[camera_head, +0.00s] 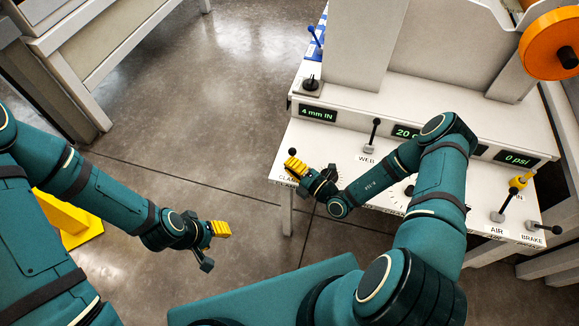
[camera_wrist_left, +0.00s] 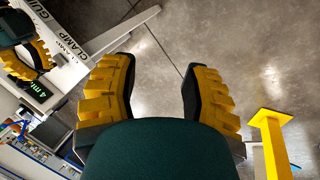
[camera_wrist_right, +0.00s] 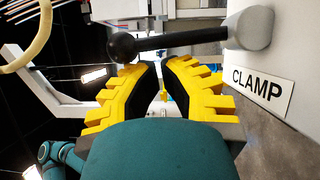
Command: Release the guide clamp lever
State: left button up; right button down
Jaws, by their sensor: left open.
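The guide clamp lever (camera_wrist_right: 175,41) is a dark rod with a black ball knob, running left from a pale pivot next to the CLAMP label in the right wrist view. In the head view only its knob (camera_head: 292,151) seems to show. My right gripper (camera_head: 296,168) is at the console's left front corner. In the right wrist view its yellow fingers (camera_wrist_right: 160,68) are partly open, with a narrow gap and nothing seen between them. The lever crosses just beyond the fingertips; contact cannot be told. My left gripper (camera_head: 222,229) is open and empty over the floor, left of the console.
The white console (camera_head: 350,142) carries a WEB lever (camera_head: 372,138), lit displays and AIR and BRAKE levers at right. An orange roll (camera_head: 550,45) is at upper right. A yellow stand (camera_head: 70,220) is at left. Open floor lies between.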

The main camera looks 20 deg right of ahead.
aim_at(295, 150)
jog(key=w+m+p, duration=0.1)
jog(key=w+d+r+m+g+p, duration=0.1)
jog(key=m, duration=0.1)
jog(key=shift+d+r+h, duration=0.1)
jog(key=shift+d+h, duration=0.15)
jog(key=shift+h, duration=0.05)
jog(key=shift+w+d+m+g+p, duration=0.4)
jog(key=shift+w+m+g, duration=0.4)
jog(key=shift+m, duration=0.3)
jog(key=shift+w+d, duration=0.25)
jog(key=shift+w+d, duration=0.1)
